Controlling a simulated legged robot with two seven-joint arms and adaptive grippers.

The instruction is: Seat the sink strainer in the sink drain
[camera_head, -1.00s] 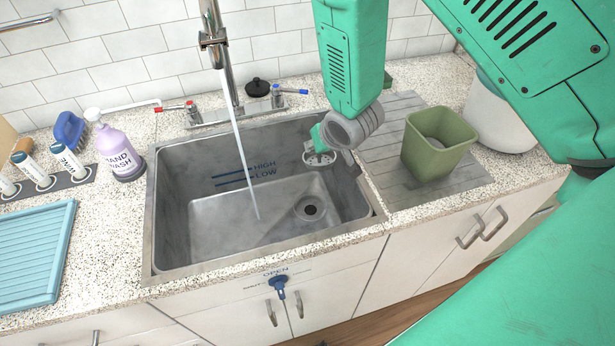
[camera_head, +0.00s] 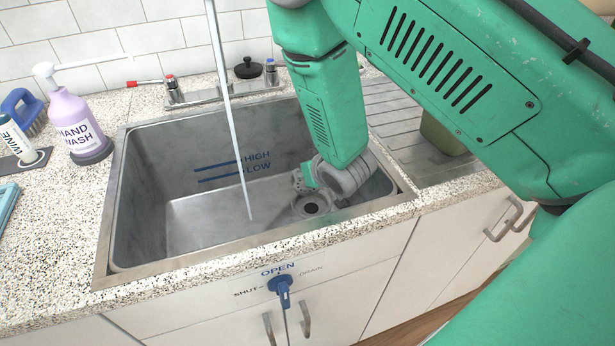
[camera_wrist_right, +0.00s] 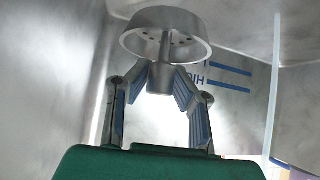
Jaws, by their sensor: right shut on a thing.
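The sink strainer (camera_wrist_right: 165,35) is a metal cup with small holes and a stem. In the right wrist view my right gripper (camera_wrist_right: 160,78) is shut on its stem. In the head view the gripper (camera_head: 308,180) is down inside the sink (camera_head: 150,200), and the strainer (camera_head: 299,182) shows only in part beside the fingers. The drain (camera_head: 311,206) is a round dark hole in the sink floor, just below and slightly right of the strainer. The strainer looks apart from the drain, tilted; the exact gap cannot be told. My left gripper is not in view.
A stream of water (camera_head: 232,110) falls into the sink left of the gripper. A soap bottle (camera_head: 75,120) stands at left. A green bin (camera_head: 440,135) sits on the drainboard at right, partly behind my arm. A blue drain lever (camera_head: 281,285) is on the cabinet front.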

